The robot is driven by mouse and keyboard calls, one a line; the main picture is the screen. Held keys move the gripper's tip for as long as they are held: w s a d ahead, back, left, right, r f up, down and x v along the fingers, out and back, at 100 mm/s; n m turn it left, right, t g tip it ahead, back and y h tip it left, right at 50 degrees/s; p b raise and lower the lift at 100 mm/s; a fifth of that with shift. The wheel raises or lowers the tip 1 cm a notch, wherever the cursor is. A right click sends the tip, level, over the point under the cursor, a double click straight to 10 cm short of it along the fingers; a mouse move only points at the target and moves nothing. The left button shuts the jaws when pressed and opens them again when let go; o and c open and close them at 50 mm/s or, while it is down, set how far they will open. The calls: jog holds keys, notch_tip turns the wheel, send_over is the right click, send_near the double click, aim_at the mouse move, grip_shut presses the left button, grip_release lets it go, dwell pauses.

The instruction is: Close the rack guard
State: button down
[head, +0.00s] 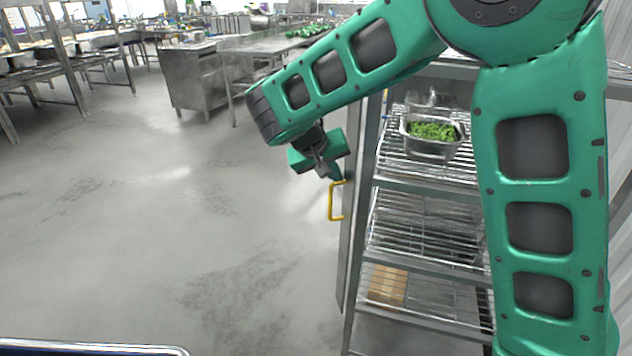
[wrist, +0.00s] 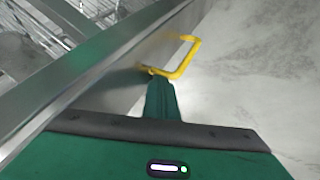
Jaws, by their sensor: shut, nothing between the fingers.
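The rack guard (head: 352,215) is a narrow upright metal panel at the rack's left side in the head view, seen nearly edge-on and standing open. Its yellow handle (head: 332,203) sticks out to the left. In the wrist view the guard (wrist: 85,75) runs diagonally, and the handle (wrist: 186,58) lies just beyond my fingertips. My gripper (head: 334,174) is shut and empty, right at the handle's top end. The shut fingers also show in the wrist view (wrist: 158,84). I cannot tell whether they touch the handle.
The wire-shelf rack (head: 425,265) stands at the right, partly hidden by my arm. A metal pan of green food (head: 432,148) sits on its upper shelf, and a brown box (head: 388,284) lies low down. The floor (head: 180,220) on the left is clear. Steel tables (head: 275,45) stand behind.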

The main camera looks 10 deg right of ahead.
aim_at(346, 168)
jog(key=d+m+g, duration=0.1)
jog(key=m, duration=0.1)
jog(key=w+d+m+g+h, duration=0.1)
jog(key=m, duration=0.1)
jog(key=shift+d+m+g+h, duration=0.25)
jog(key=shift+m+g+h, duration=0.05)
jog(key=shift+m+g, duration=0.1)
jog(key=shift+d, duration=0.5)
jog(key=shift+r, duration=0.1)
